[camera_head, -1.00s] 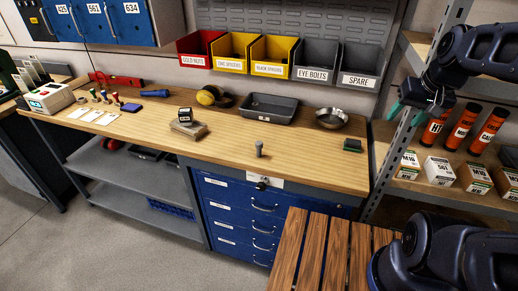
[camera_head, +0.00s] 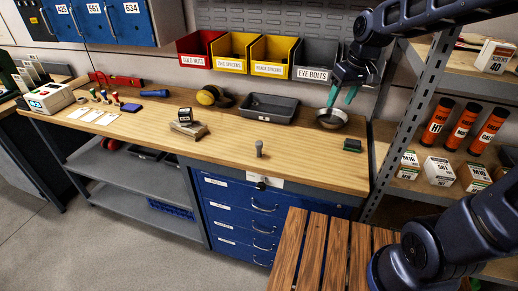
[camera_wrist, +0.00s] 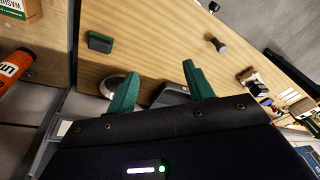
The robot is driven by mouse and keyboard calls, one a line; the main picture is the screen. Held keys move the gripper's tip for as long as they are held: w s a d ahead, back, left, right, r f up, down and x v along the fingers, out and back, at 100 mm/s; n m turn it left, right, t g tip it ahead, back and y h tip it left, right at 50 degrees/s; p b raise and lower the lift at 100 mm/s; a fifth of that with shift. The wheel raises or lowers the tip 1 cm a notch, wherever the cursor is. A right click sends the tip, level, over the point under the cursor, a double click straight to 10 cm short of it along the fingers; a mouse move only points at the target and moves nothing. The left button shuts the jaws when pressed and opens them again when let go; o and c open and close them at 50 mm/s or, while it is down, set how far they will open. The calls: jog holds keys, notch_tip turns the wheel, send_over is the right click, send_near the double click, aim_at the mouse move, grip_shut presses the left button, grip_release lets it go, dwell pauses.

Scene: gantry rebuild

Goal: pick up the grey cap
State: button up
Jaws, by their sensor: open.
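A small grey upright piece (camera_head: 260,149) with a wider rounded top stands alone near the front edge of the wooden workbench (camera_head: 140,125). I cannot tell for sure that it is the grey cap. It also shows in the wrist view (camera_wrist: 216,44), beyond my fingertips. My gripper (camera_head: 342,95), with green fingers, is open and empty. It hangs above the back right of the bench, over the round metal bowl (camera_head: 332,118), well right of and behind the grey piece. In the wrist view my gripper (camera_wrist: 159,75) shows both fingers spread apart.
A dark grey tray (camera_head: 269,108) lies left of the bowl. A green-and-black block (camera_head: 352,145) lies at the bench's right end. Bins hang behind; a shelf upright (camera_head: 408,120) rises right. The bench around the grey piece is clear.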

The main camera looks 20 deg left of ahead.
jog(key=w+a+f+n+g+h, duration=0.1)
jog(key=a+f+n, duration=0.35)
jog(key=a, duration=0.85)
jog(key=n+h, duration=0.1)
jog(key=n, duration=0.3)
send_over(259, 143)
jog(key=shift+m, duration=0.25)
jog(key=f, duration=0.8)
jog(key=shift+w+f, duration=0.2)
jog(key=shift+w, duration=0.1)
jog(key=shift+s+a+f, duration=0.1)
jog(key=shift+a+f, duration=0.15)
jog(key=shift+f, duration=0.4)
jog(key=shift+d+f, duration=0.2)
jog(key=shift+f, duration=4.75)
jog(key=c, duration=1.1)
jog(key=shift+o, duration=0.2)
jog(key=shift+r, duration=0.15)
